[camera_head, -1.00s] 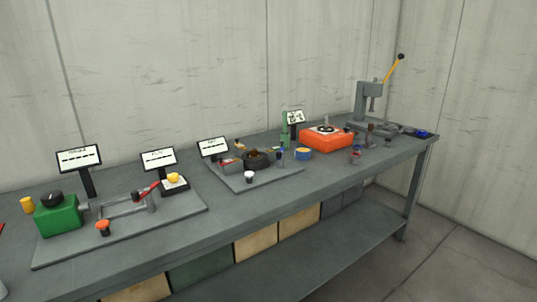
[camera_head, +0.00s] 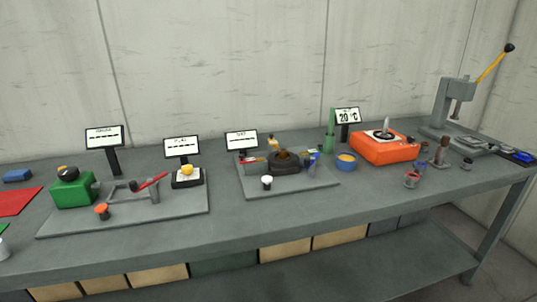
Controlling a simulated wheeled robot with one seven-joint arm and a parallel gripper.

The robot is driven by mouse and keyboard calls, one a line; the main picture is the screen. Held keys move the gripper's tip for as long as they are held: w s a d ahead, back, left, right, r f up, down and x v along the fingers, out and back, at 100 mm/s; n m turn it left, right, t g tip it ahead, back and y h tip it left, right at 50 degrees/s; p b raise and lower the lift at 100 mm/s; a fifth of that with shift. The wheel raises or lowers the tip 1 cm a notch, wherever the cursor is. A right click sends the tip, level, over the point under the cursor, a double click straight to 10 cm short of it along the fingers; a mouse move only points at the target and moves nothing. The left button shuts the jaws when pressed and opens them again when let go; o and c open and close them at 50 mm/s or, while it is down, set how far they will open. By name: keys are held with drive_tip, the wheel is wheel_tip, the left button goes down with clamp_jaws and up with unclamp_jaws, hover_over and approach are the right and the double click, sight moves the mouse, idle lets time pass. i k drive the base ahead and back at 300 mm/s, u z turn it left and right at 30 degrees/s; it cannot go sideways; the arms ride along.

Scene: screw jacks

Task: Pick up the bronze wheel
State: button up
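I cannot make out a bronze wheel for certain. A small brown, bronze-toned piece (camera_head: 283,154) shows on top of a dark round part (camera_head: 291,167) on the middle grey plate (camera_head: 318,184). It is too small to tell whether it is a wheel. A brownish upright piece (camera_head: 441,151) stands right of the orange device; its exact form is also unclear. My gripper is not in view.
A long grey workbench (camera_head: 230,227) runs along the wall. A green box (camera_head: 72,193) on a plate stands left, an orange device (camera_head: 385,150) right of centre, and a grey press (camera_head: 452,105) with a yellow lever at far right. The front strip is mostly clear.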

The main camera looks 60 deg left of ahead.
sight(283, 152)
drive_tip(key=u, duration=0.5)
drive_tip(key=i, duration=0.95)
drive_tip(key=u, duration=1.1)
drive_tip(key=i, duration=0.55)
drive_tip(key=u, duration=0.3)
